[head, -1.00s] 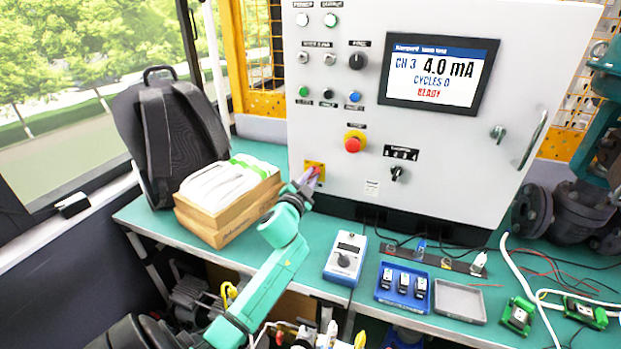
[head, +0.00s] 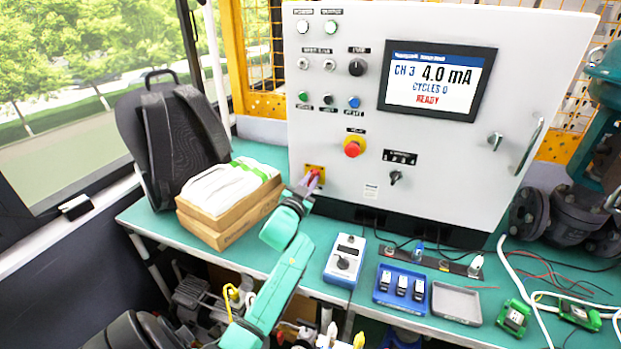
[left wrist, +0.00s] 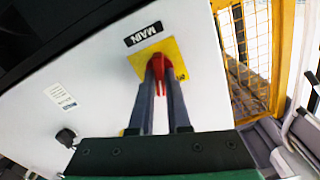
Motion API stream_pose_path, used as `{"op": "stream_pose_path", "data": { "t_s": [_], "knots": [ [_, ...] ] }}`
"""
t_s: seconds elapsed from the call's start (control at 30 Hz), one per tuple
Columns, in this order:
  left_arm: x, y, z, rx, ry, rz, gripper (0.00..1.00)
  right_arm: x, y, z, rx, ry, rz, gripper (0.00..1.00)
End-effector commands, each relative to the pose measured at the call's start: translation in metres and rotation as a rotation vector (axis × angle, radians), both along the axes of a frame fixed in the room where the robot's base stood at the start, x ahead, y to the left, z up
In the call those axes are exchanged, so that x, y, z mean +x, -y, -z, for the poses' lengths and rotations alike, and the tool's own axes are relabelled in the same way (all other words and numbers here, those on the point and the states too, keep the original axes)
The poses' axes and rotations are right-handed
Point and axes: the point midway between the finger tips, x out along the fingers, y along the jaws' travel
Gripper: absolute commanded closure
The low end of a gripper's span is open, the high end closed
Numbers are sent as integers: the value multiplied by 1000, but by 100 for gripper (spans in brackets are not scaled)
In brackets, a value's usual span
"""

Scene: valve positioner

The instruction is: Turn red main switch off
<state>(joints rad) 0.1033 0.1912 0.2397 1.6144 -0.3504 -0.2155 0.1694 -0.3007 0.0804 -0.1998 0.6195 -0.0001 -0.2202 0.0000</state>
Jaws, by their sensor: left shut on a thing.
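The red main switch (left wrist: 159,68) sits on a yellow plate (left wrist: 180,55) under a "MAIN" label, at the lower left of the grey cabinet's front. In the left wrist view my left gripper (left wrist: 160,80) has its two fingers on either side of the red handle, shut on it. In the head view the left gripper (head: 309,183) reaches the yellow plate (head: 321,170) and hides most of the switch. The right gripper is not in view.
The cabinet (head: 440,150) carries a screen (head: 437,80) reading 4.0 mA and READY, and a red emergency button (head: 352,149). A cardboard box (head: 230,225) and a backpack (head: 170,140) stand left of my arm. A blue-white meter (head: 344,258) and a blue tray (head: 402,288) lie on the bench.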

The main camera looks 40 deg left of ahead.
Motion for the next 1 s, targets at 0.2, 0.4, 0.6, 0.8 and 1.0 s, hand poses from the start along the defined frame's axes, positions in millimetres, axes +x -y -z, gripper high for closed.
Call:
{"op": "stream_pose_path", "data": {
  "t_s": [0.2, 0.4, 0.6, 0.8, 1.0],
  "knots": [
    [0, 0, -2, -196, 65, 0, 100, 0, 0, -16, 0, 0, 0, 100],
    [0, -1, -3, -375, 129, -1, 100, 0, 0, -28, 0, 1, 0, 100],
    [-1, -1, -3, -554, 190, -1, 100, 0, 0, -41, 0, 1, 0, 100],
    [-1, -2, -2, -729, 252, -1, 100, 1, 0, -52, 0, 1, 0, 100],
    [-1, -2, -1, -882, 305, -2, 100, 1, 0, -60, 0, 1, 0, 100]
  ]
}}
